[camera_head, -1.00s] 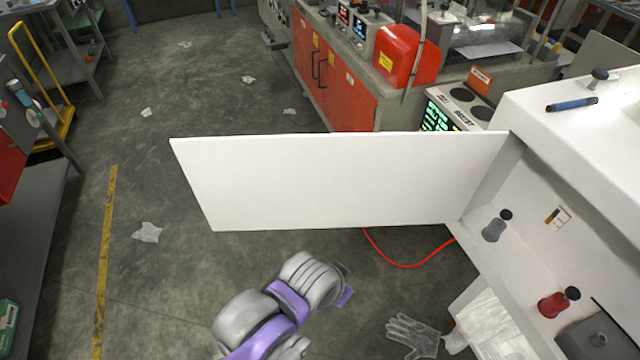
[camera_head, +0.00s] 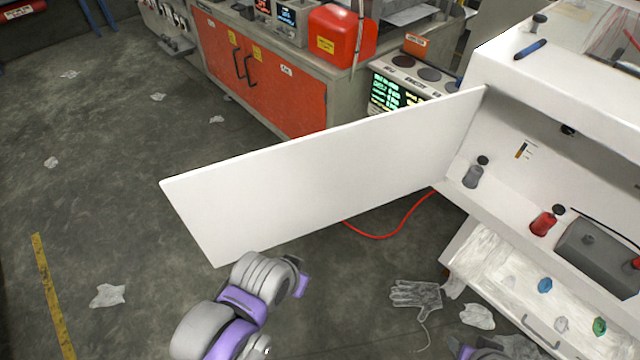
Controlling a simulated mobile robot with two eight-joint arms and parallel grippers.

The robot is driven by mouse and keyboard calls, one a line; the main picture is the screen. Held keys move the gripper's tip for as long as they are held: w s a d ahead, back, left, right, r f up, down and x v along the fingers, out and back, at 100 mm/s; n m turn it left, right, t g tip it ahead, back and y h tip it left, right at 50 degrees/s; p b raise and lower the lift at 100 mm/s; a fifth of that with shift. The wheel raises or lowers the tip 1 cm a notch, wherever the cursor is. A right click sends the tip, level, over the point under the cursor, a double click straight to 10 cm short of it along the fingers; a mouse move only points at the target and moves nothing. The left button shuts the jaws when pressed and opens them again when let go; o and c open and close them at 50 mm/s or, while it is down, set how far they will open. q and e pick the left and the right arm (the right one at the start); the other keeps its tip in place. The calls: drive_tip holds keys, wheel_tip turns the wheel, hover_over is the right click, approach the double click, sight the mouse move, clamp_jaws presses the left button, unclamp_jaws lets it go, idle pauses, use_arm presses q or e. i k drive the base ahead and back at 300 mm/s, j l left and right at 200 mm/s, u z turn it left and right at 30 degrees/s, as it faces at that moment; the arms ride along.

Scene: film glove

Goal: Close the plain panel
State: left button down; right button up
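The plain white panel (camera_head: 320,175) stands open, swung out to the left from the white cabinet (camera_head: 500,70) on the right. Its hinged edge is at the cabinet's left side. My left gripper (camera_head: 302,280) is at the end of the grey and purple arm, just in front of the panel's lower edge. Whether it touches the panel or how its fingers stand cannot be told. A grey and purple part of my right arm (camera_head: 475,350) shows at the bottom edge; its gripper cannot be made out.
Inside the cabinet stand a grey bottle (camera_head: 472,177), a red bottle (camera_head: 544,223) and a grey box (camera_head: 598,250). An open drawer (camera_head: 515,290) juts out below. A glove (camera_head: 415,295) and a red cable (camera_head: 385,234) lie on the floor. Floor left of the panel is mostly clear.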

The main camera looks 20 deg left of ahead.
sight(261, 200)
drive_tip(key=k+j, duration=0.1)
drive_tip(key=j, duration=0.25)
drive_tip(key=j+z, duration=0.1)
drive_tip(key=j, duration=0.25)
drive_tip(key=k+j+z, duration=0.1)
drive_tip(key=j, duration=0.25)
drive_tip(key=j+z, duration=0.2)
drive_tip(key=j, duration=0.3)
drive_tip(key=k+j+z, duration=0.2)
drive_tip(key=j, duration=0.3)
drive_tip(key=i+j+z, duration=0.25)
drive_tip(key=j+z, duration=0.55)
drive_tip(key=j, duration=0.15)
drive_tip(key=k+j+z, duration=0.2)
drive_tip(key=j+z, duration=0.15)
drive_tip(key=j, duration=0.15)
